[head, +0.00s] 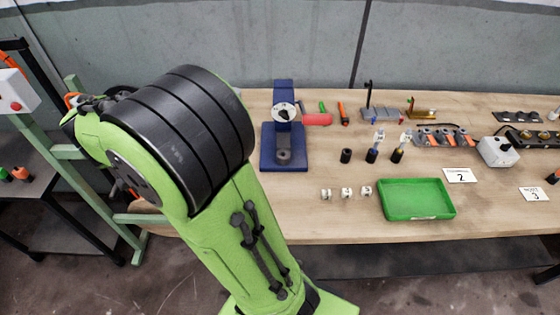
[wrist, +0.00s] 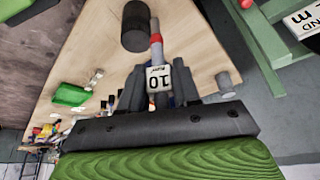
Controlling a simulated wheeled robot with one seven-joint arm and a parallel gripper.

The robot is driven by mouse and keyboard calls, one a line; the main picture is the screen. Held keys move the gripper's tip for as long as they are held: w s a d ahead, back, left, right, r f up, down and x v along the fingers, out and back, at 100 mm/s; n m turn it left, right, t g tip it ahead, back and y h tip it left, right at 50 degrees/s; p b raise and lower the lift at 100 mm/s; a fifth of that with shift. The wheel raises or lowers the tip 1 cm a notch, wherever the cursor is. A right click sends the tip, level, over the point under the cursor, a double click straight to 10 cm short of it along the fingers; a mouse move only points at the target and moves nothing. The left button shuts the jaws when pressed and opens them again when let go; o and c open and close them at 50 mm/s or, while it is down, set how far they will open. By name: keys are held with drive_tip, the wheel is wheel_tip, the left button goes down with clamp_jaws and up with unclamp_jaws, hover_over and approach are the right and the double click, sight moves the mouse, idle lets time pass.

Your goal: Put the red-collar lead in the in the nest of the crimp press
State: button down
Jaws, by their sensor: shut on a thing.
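The crimp press (head: 268,150) is blue and stands at the left of the bench in the head view, with a pale round face, a red handle (head: 316,119) and a small dark round part low on its base. In the wrist view my gripper (wrist: 157,85) is shut on the red-collar lead (wrist: 156,38). The lead's red collar and grey end point away from the fingers, and a white tag marked 10 (wrist: 158,78) sits between them. My gripper does not show in the head view. I cannot tell which part is the nest.
A green tray (head: 416,200) lies at the front of the bench, with several small white pieces left of it. Dark cylinders (head: 346,156) stand behind them. In the wrist view a black cylinder (wrist: 137,30) is close to the lead's end, and a grey cylinder (wrist: 225,82) is at the right.

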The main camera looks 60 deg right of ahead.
drive_tip(key=s+d+m+g+h, duration=0.1)
drive_tip(key=s+d, duration=0.2)
drive_tip(key=d, duration=0.4)
drive_tip(key=s+d+f+m+h, duration=0.1)
drive_tip(key=s+d, duration=0.2)
drive_tip(key=d, duration=0.4)
drive_tip(key=s+d+g+h, duration=0.1)
drive_tip(key=s+d, duration=0.2)
drive_tip(key=d, duration=0.4)
drive_tip(key=d+f+t+y, duration=0.1)
drive_tip(key=d+f+y, duration=0.2)
drive_tip(key=f, duration=0.5)
drive_tip(key=shift+s+d+f, duration=0.2)
drive_tip(key=shift+s+d, duration=0.25)
drive_tip(key=shift+d, duration=0.35)
drive_tip(key=c, duration=0.8)
unclamp_jaws()
